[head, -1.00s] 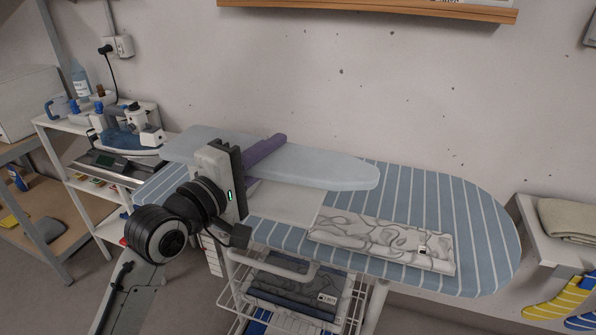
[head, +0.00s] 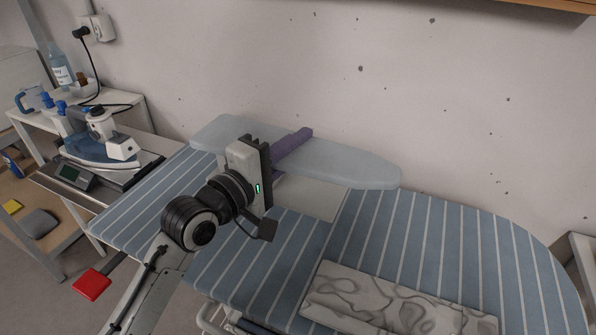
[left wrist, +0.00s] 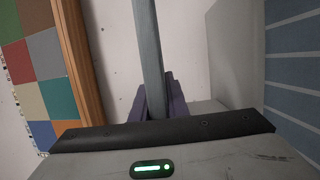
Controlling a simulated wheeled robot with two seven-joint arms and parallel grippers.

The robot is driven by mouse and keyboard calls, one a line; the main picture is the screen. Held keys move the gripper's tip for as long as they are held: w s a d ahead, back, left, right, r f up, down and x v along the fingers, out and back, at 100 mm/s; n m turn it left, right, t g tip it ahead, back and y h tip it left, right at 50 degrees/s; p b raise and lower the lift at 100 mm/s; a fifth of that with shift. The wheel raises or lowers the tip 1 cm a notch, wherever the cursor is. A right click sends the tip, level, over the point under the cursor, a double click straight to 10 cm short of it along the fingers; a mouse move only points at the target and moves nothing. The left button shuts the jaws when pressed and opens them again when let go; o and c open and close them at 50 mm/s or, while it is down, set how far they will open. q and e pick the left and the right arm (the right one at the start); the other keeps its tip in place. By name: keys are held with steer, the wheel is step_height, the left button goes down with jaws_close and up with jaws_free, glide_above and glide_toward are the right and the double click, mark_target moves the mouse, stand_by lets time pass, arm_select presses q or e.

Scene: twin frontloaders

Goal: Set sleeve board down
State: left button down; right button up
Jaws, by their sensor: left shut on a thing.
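The sleeve board has a pale blue padded top (head: 345,168) and a white flat base (head: 318,198). It lies level over the back of the blue striped ironing board (head: 385,235). My left gripper (head: 285,158) is shut on the front edge of the padded top, with one purple finger above it and the other mostly hidden below. In the left wrist view the padded top (left wrist: 150,50) shows edge-on between the purple fingers. The white base (left wrist: 223,55) shows to its right, close to the stripes. I cannot tell whether the base touches the ironing board. My right gripper is not in view.
A folded marbled cloth (head: 390,305) lies at the front of the ironing board. An iron (head: 100,145) stands on a side shelf at left, near a bottle (head: 60,72). The wall is close behind. The ironing board's right part is bare.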

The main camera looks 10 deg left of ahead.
mark_target(298, 178)
arm_select(q)
steer(key=shift+w+f, duration=0.1)
steer(key=shift+f, duration=2.1)
steer(key=shift+f, duration=0.15)
steer(key=c, duration=1.7)
jaws_free()
steer(key=shift+f, duration=0.15)
steer(key=shift+r, duration=0.2)
steer(key=b+v, duration=0.1)
steer(key=v, duration=1.1)
